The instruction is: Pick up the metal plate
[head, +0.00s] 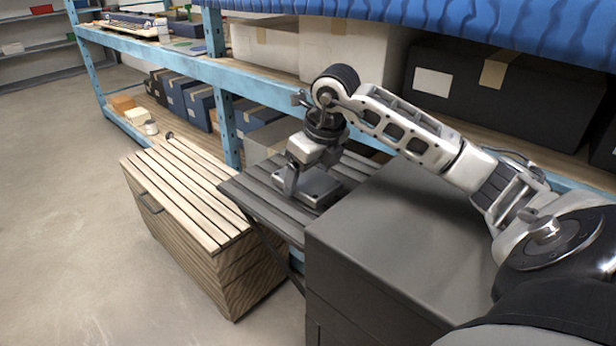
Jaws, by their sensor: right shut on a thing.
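The metal plate (318,188) is a small grey, flat piece at the dark slatted folding table (262,196), in the middle of the head view. My right gripper (292,186) reaches down over the table and is shut on the plate's left side. Whether the plate still touches the slats or is slightly raised, I cannot tell. The far finger is partly hidden by the gripper body. My left gripper is not in view.
A slatted wooden chest (190,190) stands left of the table. A dark grey cabinet (400,235) stands close on the right, under my right arm. Blue shelving (270,88) with boxes runs behind. The floor at left is clear.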

